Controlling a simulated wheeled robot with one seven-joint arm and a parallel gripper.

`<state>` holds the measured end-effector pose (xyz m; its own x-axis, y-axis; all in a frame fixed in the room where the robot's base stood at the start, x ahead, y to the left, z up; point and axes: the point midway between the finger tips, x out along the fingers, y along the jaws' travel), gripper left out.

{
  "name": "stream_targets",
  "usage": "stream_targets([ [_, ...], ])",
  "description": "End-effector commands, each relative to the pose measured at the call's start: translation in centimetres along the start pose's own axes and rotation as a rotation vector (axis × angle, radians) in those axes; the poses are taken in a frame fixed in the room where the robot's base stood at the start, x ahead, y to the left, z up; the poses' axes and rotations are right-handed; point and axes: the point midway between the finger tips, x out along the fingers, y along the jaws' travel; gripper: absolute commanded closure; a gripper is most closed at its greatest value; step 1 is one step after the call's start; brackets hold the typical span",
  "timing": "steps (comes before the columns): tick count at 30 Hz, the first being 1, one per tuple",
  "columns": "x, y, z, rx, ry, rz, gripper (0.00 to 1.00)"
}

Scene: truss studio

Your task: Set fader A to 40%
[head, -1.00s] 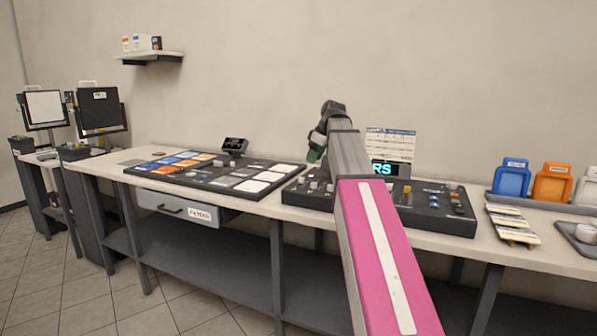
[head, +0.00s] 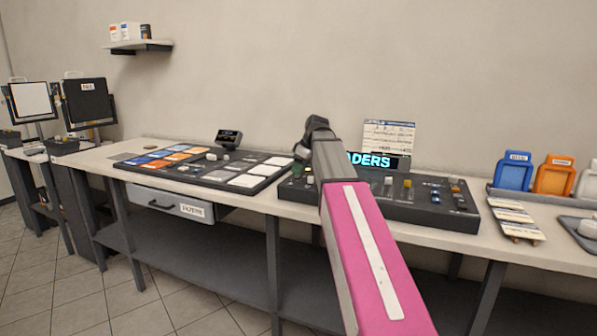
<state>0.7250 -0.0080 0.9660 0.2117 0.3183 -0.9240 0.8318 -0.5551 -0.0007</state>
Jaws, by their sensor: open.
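A dark fader console (head: 430,212) lies on the bench, with several small caps and knobs on top. A lit screen (head: 380,161) at its back shows cyan letters ending in "DERS"; my arm covers its left part. I cannot tell which cap is fader A; no letters are readable on the console. My gripper (head: 302,154) hangs at the end of my arm above the console's left end. It is open, small in the picture and partly hidden by my wrist. I cannot tell whether it touches anything.
A dark panel with coloured and white pads (head: 210,168) lies left of the console. A paper chart (head: 388,138) stands behind the screen. Sample strips (head: 515,218) and blue (head: 514,172) and orange (head: 553,177) bins are at right. A drawer (head: 170,202) hangs under the bench.

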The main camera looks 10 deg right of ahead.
Motion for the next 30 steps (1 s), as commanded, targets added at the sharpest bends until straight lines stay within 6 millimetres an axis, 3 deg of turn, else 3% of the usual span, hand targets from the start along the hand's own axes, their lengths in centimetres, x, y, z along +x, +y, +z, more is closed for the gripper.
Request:
stream_targets([
  [6, 1.24, 0.01, 0.0, 0.0, 0.001, 0.001, 0.57],
  [14, 1.32, 0.02, 0.0, 0.0, 0.001, 0.001, 0.57],
  [16, 1.32, 0.02, 0.0, 0.0, 0.001, 0.001, 0.74],
  [18, 1.32, 0.02, 0.0, 0.0, 0.001, 0.001, 0.96],
  [19, 1.32, 0.02, 0.0, 0.0, 0.001, 0.001, 1.0],
  [30, 1.31, 0.89, -0.02, 0.0, 0.0, 0.001, 1.0],
])
